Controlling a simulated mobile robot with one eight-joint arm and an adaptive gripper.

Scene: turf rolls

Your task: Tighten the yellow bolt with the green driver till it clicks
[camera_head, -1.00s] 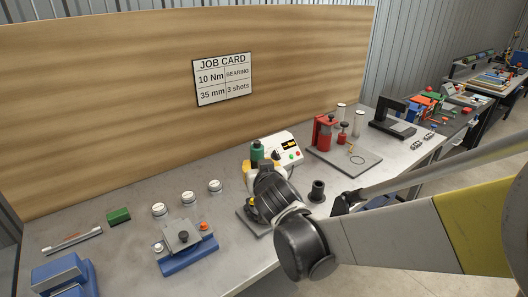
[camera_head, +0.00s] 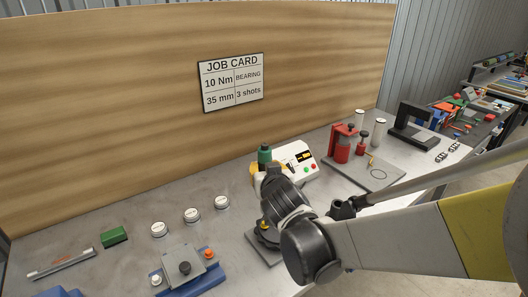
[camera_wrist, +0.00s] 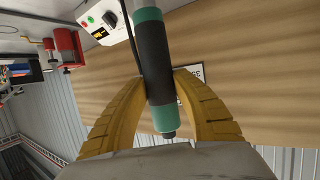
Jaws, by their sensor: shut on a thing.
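The green driver (camera_head: 265,154) has green and black bands. It also shows in the wrist view (camera_wrist: 154,65), where the yellow fingers of my gripper (camera_wrist: 160,85) are shut around its black middle. In the head view my gripper (camera_head: 259,170) is mostly hidden behind my dark wrist. The yellow bolt (camera_head: 263,226) shows as a small yellow spot on a dark plate (camera_head: 260,247) at the bench's front, beside my wrist. The driver's working tip is hidden, and I cannot tell whether it touches the bolt.
A white control box (camera_head: 298,160) with a dark knob stands just behind the driver. A red press (camera_head: 343,143) stands on a grey plate at the right. A blue fixture (camera_head: 182,270) and round white gauges (camera_head: 191,215) are at the left. Bare bench lies between.

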